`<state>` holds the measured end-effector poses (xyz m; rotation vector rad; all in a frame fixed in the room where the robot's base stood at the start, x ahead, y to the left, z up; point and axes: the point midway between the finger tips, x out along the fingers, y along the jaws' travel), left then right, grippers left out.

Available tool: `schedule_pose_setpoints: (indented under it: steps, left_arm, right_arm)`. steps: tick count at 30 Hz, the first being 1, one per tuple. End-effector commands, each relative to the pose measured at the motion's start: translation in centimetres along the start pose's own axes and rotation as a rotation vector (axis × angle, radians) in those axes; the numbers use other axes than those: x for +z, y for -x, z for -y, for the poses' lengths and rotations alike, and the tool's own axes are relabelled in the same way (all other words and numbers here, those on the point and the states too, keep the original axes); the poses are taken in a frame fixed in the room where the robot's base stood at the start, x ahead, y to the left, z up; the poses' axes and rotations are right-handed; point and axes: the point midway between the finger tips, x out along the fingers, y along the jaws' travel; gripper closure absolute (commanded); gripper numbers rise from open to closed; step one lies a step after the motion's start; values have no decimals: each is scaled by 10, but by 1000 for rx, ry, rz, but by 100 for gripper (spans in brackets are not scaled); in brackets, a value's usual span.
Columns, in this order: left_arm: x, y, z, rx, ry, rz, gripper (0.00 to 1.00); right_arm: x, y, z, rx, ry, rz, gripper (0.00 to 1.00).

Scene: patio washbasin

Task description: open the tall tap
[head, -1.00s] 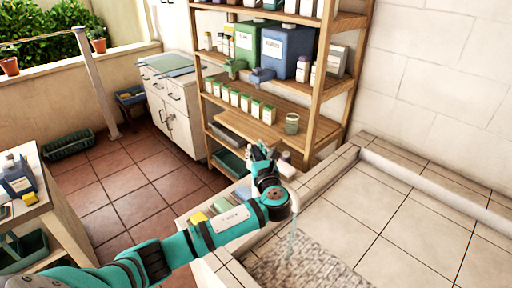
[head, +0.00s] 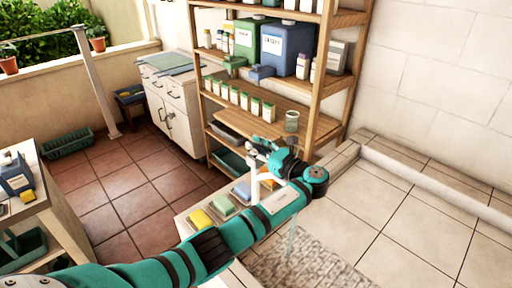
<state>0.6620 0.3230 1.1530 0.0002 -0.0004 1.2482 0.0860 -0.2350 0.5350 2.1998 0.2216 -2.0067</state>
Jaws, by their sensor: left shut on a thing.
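The tall tap (head: 255,186) is a white upright post at the near edge of the basin, partly hidden by my left arm. A thin pale stream of water (head: 292,243) falls below my forearm into the basin. My left gripper (head: 258,149) is at the top of the tap, shut on what seems to be its handle; the handle itself is mostly hidden by the fingers and wrist. My right gripper is not in view.
The tiled basin (head: 375,215) has a raised rim and a rough pebbled patch. Yellow (head: 199,219), green and blue blocks lie on the ledge beside the tap. A wooden shelf (head: 318,110) with bottles and canisters stands behind.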

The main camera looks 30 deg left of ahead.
Motion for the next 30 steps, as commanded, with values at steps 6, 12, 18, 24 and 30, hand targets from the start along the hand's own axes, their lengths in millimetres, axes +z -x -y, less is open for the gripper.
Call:
schedule_pose_setpoints:
  steps: [6,12,18,24,30]
  left_arm:
    - [0,-1,0,4,-1,0,100]
    - [0,-1,0,4,-1,0,76]
    - [0,-1,0,3,-1,0,61]
    - [0,0,0,2,0,0,61]
    - [-1,24,1,-1,-1,-3,61]
  right_arm:
    - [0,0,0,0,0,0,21]
    - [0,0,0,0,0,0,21]
    - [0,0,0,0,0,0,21]
    - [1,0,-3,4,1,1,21]
    - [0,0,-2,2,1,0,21]
